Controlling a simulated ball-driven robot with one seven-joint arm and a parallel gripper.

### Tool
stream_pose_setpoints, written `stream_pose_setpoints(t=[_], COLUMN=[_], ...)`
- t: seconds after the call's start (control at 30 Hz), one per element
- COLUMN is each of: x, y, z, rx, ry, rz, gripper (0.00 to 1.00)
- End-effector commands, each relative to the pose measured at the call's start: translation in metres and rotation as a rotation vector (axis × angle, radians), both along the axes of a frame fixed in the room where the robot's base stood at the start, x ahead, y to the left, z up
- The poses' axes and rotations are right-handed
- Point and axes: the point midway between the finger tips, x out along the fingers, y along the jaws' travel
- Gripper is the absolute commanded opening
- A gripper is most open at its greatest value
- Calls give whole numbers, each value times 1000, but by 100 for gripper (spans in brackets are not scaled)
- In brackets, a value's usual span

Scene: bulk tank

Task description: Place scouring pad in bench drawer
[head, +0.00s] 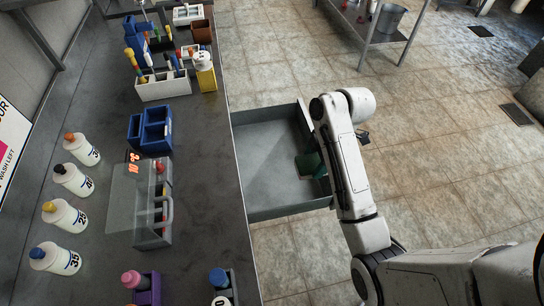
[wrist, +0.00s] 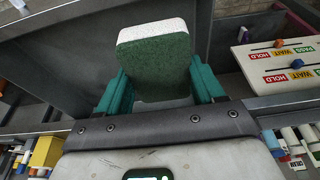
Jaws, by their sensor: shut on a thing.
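The scouring pad (wrist: 157,68), green on one face with a pale edge, is between the two teal fingers of my gripper (wrist: 160,88) in the wrist view. The fingers are shut on its sides. The bench drawer (head: 270,150) is a grey metal tray pulled out from the bench's right side in the head view. My gripper (head: 309,165) shows there as a green patch over the drawer's right part, partly hidden by my arm. I cannot tell the pad from the fingers in that view, or whether the pad touches the drawer floor.
The dark bench (head: 105,100) carries several white bottles (head: 64,217), a blue bin (head: 150,130), a clear-lidded box (head: 140,200) and a white caddy (head: 163,86). The drawer's left part looks empty. A shelf rack with a bucket (head: 388,18) stands at the top right. Open tiled floor lies beyond the drawer.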

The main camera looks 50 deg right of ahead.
Motion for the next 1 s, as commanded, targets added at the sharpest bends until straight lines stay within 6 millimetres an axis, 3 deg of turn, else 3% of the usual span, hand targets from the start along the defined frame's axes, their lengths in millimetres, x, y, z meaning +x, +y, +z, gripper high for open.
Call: stream_pose_setpoints(t=[0.2, 0.43, 0.7, 1.0], x=[40, 87, 119, 133], y=[-6, -14, -19, -21], z=[-25, -37, -80, -98], rx=[-2, 0, 0, 0], ry=[-2, 1, 2, 0], rz=[3, 1, -1, 0], gripper=[43, 43, 43, 43])
